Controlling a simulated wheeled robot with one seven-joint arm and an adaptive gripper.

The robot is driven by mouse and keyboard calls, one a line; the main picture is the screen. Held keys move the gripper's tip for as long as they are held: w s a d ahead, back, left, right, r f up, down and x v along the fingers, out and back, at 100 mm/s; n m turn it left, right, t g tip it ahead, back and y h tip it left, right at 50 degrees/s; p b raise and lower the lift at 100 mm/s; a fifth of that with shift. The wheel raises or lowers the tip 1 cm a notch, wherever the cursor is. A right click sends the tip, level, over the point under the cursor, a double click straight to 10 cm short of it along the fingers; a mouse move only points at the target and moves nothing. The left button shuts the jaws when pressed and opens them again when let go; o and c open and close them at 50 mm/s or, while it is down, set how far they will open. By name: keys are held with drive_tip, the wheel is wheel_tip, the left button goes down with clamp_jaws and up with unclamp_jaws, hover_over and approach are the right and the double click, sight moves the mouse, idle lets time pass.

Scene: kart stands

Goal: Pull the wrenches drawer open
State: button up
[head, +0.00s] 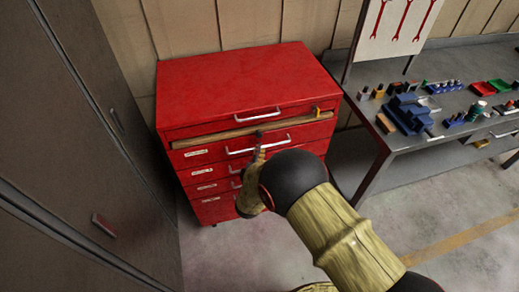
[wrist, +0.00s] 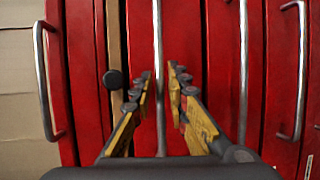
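A red tool cabinet (head: 240,85) stands against the wall, with several labelled drawers whose labels are too small to read, so I cannot tell which is the wrenches drawer. My gripper (wrist: 161,85) is at the cabinet front, fingers apart. In the wrist view a silver bar handle (wrist: 158,40) runs between the two fingers; I see no clear grip on it. In the head view it appears to be the handle (head: 275,141) of the drawer below the tan bar. My arm hides part of the lower drawers. The drawers look shut.
A dark locker (head: 70,130) stands close on the left. A workbench (head: 420,140) with a blue vise (head: 408,113) is on the right.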

drive_tip(key=shift+x, duration=0.9)
drive_tip(key=shift+c, duration=1.3)
clamp_jaws()
